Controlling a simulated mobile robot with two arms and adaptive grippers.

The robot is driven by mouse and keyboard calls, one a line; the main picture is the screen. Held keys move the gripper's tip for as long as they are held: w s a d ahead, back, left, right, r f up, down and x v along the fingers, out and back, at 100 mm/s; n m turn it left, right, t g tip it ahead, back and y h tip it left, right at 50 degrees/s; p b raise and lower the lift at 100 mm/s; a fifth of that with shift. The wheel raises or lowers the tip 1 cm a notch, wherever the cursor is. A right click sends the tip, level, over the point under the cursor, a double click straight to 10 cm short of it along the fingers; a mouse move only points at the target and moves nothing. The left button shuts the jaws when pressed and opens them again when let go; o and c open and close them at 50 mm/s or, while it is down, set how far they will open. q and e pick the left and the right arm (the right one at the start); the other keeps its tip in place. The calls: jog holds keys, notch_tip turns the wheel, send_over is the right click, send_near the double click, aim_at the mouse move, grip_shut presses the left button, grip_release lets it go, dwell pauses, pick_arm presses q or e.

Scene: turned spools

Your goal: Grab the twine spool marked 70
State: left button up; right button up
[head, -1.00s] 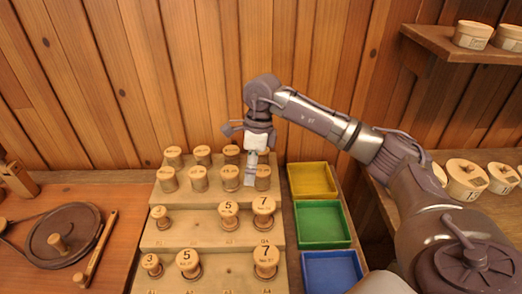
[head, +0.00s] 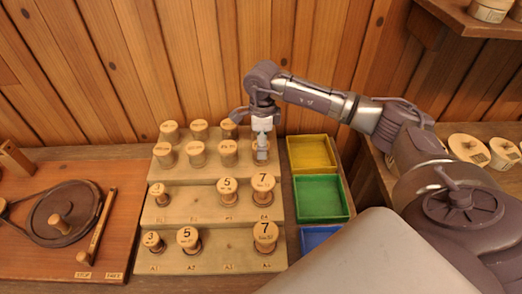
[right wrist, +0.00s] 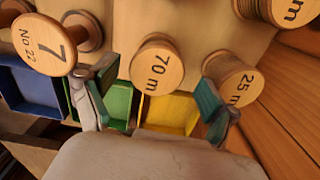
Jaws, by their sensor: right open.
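The twine spool marked 70 m (right wrist: 157,68) stands in the right wrist view between the fingers of my right gripper (right wrist: 150,102), toward the far side of their gap. The gripper is open, with one finger to either side of the spool and no visible contact. In the head view my right gripper (head: 262,143) points down at the right end of the stepped stand's upper tier and partly covers a spool (head: 261,157) there. Its label cannot be read in that view. My left gripper is not in view.
A spool marked 7 No 22 (right wrist: 46,45) is close by the left finger, and a 25 m spool (right wrist: 233,80) by the right one. The stepped stand (head: 215,262) holds several other spools. Yellow (head: 312,153), green (head: 320,198) and blue (head: 318,238) trays lie to its right.

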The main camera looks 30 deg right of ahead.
jog(key=f, duration=0.1)
jog(key=f+p, duration=0.1)
jog(key=f, duration=0.2)
jog(key=shift+a+f, duration=0.2)
jog(key=shift+a, duration=0.05)
jog(key=shift+s, duration=0.1)
jog(key=shift+c, duration=0.4)
jog(key=shift+r, duration=0.1)
jog(key=c, duration=1.2)
